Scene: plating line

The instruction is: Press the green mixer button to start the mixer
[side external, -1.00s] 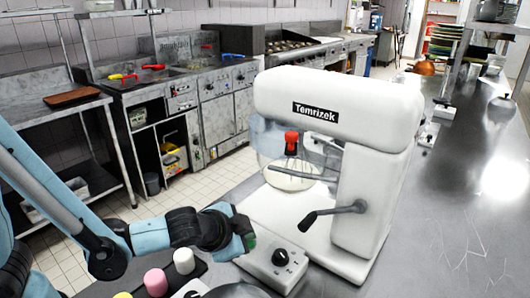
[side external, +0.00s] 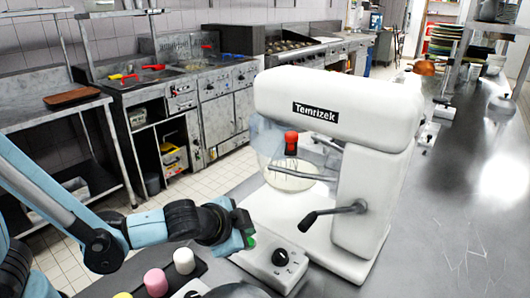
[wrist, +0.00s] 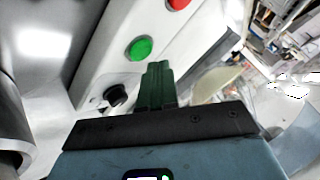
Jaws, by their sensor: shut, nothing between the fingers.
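The white mixer (side external: 375,105), marked "Temrizek", stands upright on the steel counter. In the wrist view its white panel carries the round green button (wrist: 139,48), with a red button (wrist: 178,4) above right and a black knob (wrist: 116,96) below left. My gripper (side external: 251,241) is beside the left of the mixer's base. Its green fingers (wrist: 157,85) are shut and empty. In the wrist view their tips appear just below and right of the green button; I cannot tell the gap, and no contact is clear.
A pale bowl (side external: 290,178) sits under the mixer head, and a black lever (side external: 332,212) sticks out of the mixer's side. The counter right of the mixer is mostly clear.

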